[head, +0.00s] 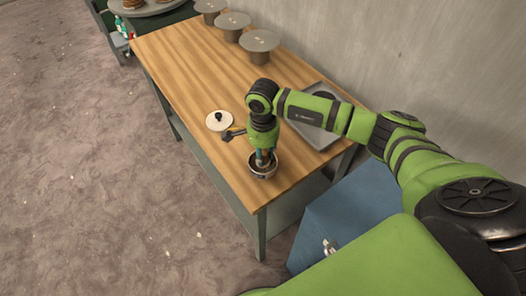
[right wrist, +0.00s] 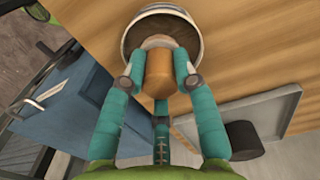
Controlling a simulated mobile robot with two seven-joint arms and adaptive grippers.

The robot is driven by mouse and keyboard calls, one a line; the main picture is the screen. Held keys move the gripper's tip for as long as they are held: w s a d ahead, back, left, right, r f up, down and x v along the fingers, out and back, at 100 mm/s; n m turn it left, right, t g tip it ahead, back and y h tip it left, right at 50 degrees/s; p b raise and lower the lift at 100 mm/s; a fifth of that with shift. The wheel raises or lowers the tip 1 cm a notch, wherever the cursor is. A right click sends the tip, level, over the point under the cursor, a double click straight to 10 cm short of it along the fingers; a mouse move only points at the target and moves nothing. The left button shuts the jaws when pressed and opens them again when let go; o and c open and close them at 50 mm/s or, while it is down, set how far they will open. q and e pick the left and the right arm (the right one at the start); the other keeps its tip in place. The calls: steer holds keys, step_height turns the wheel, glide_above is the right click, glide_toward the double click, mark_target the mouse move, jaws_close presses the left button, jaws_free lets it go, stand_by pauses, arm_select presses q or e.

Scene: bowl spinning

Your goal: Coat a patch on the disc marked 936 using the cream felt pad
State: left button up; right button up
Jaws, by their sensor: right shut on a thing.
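My right gripper (head: 264,160) points down over a small round bowl (head: 263,174) near the table's front edge. In the right wrist view its teal fingers (right wrist: 158,78) are shut around an orange-brown cylindrical handle (right wrist: 158,80). A paler tan end (right wrist: 155,41) shows beyond the handle, at the opening of the bowl (right wrist: 193,23), whose inside is dark. I cannot tell whether that end touches the contents. Three grey discs on stands (head: 210,6) (head: 235,21) (head: 259,41) line the table's far part; their markings are too small to read. My left gripper is out of view.
A white lid with a black knob (head: 214,124) lies left of the bowl. A grey tray (head: 324,136) lies on the right, with a dark cylindrical thing (right wrist: 240,138) on it. A blue cabinet (head: 350,210) stands beside the table. The table's middle (head: 195,65) is clear.

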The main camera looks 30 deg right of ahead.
mark_target(263, 151)
steer(key=shift+w+r+p, duration=0.1)
steer(key=shift+r+p, duration=1.55)
steer(key=shift+r, duration=1.75)
